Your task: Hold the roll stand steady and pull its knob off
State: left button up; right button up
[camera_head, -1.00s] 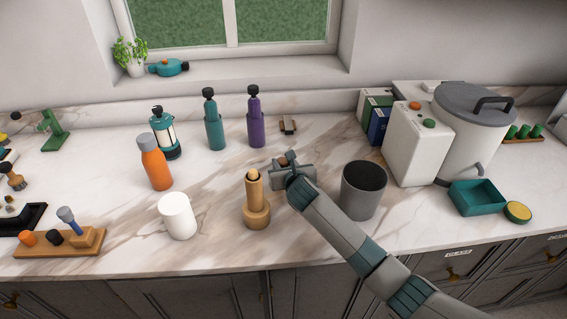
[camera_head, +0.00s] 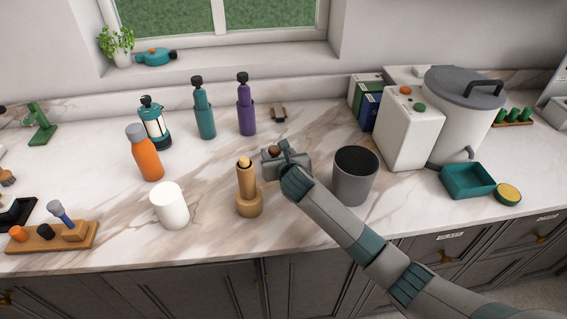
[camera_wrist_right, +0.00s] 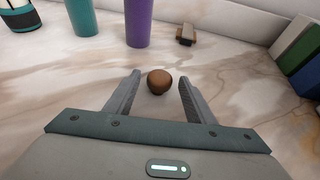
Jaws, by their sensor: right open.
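A round brown knob (camera_wrist_right: 159,82) lies between my right gripper's fingers in the right wrist view, with gaps on both sides. It also shows in the head view (camera_head: 274,151), to the right of the stand's post and apart from it. I cannot tell whether it rests on the counter. My right gripper (camera_wrist_right: 158,84) is open around the knob. The stand is not visible in the wrist view. My left gripper is not in view.
A grey cup (camera_head: 355,177) stands right of my right gripper, and a white mug (camera_head: 170,206) left of the stand. Behind are an orange bottle (camera_head: 146,158), a teal bottle (camera_head: 204,115) and a purple bottle (camera_head: 246,112). The marble between bottles and gripper is clear.

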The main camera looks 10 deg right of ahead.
jog(key=b+v, duration=0.1)
jog(key=v, duration=0.8)
jog(key=shift+s+d+r, duration=0.1)
jog(key=shift+s+r, duration=0.1)
jog(key=shift+s, duration=0.15)
jog(key=shift+r, duration=0.1)
